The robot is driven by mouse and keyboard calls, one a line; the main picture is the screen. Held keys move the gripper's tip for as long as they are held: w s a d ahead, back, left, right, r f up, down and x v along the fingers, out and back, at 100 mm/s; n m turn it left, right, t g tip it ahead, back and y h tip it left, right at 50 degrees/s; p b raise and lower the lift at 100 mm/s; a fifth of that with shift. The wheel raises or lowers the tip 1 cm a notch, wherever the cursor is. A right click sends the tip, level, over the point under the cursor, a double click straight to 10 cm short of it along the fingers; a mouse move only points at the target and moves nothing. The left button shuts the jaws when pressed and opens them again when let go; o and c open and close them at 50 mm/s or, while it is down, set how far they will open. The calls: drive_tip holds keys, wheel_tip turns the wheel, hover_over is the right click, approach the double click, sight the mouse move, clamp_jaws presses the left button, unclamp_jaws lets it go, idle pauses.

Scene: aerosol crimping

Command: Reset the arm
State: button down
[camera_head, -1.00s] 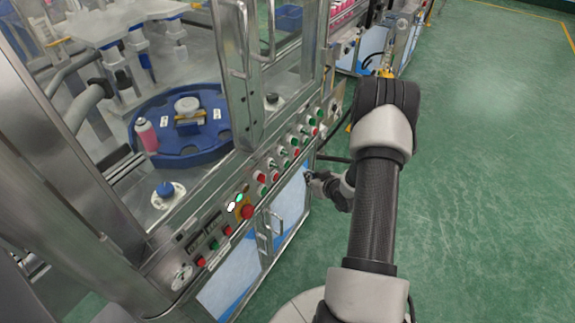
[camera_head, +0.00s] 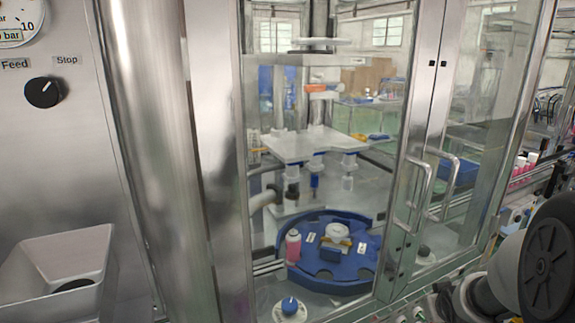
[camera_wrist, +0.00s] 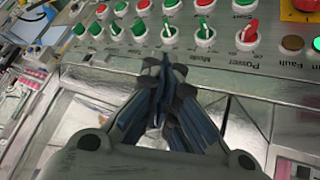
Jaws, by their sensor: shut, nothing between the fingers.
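My gripper (camera_wrist: 157,72) shows in the wrist view, its fingers drawn together with nothing between them. Its fingertips point toward the machine's control panel (camera_wrist: 200,60), which carries rows of green and red buttons and switches. I cannot tell whether the tips touch the panel. In the head view, part of my arm (camera_head: 540,262) shows at the lower right, and the gripper itself is out of that view.
The crimping machine's glass doors (camera_head: 425,150) are closed, with handles standing out. Behind them a blue turntable (camera_head: 335,282) holds a pink can (camera_head: 293,245). A grey bin (camera_head: 58,265) sits at the left. A red emergency button (camera_wrist: 306,4) is on the panel.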

drive_tip(key=s+a+r, duration=0.4)
drive_tip(key=a+r, duration=0.2)
drive_tip(key=r, duration=0.1)
drive_tip(key=s+a+r+g+y, duration=0.1)
drive_tip(key=s+a+r, duration=0.2)
drive_tip(key=s+a, duration=0.5)
drive_tip(key=s+a+r+g+y, duration=0.2)
drive_tip(key=s+a, duration=0.7)
drive_tip(key=s, duration=0.5)
drive_tip(key=shift+r+n, duration=0.4)
